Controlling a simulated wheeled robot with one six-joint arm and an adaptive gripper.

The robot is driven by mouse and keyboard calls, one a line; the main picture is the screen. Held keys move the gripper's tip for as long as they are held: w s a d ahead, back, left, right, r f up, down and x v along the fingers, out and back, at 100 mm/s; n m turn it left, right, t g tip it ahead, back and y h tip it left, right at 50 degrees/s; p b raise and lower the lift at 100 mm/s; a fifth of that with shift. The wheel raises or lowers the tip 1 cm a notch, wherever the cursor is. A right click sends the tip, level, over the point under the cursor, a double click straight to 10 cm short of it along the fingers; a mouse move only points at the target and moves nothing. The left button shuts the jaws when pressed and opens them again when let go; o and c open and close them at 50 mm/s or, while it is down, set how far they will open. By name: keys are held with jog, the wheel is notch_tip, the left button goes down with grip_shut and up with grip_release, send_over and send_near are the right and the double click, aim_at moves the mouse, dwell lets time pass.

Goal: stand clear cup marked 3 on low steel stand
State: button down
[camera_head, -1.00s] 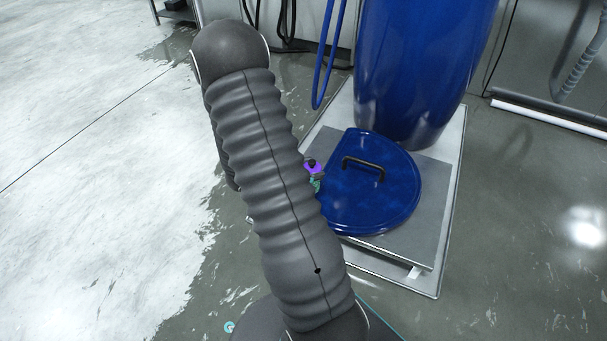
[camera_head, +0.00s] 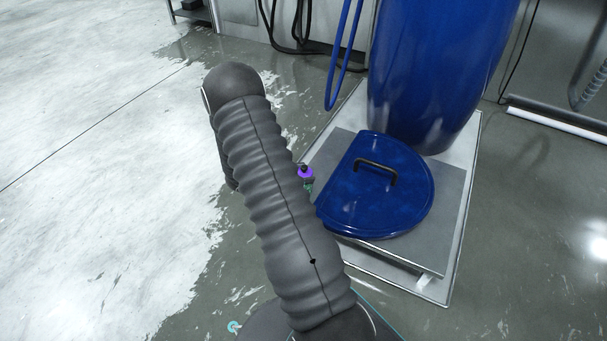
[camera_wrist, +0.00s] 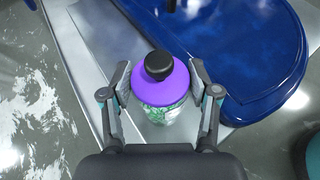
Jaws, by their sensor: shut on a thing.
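My gripper (camera_wrist: 160,88) is shut on a clear bottle-like vessel (camera_wrist: 165,112) with a purple collar, a black knob on top and green and white patterning in its body. Its fingers press on both sides of the purple part. It looks upright from above; no mark 3 shows. In the head view only its purple top (camera_head: 306,174) peeks out beside my arm, which hides the gripper. A low steel platform (camera_head: 448,215) lies to its right; I cannot tell the vessel's height above it. No other cup shows.
A blue half-round lid (camera_head: 372,205) with a black handle covers much of the platform. A tall blue drum (camera_head: 430,70) stands behind it. Blue hose (camera_head: 335,60) hangs at the back. The wet, pale-stained floor (camera_head: 90,180) on the left is clear.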

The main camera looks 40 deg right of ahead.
jog(key=shift+f, duration=0.1)
jog(key=shift+c, duration=1.3)
grip_release()
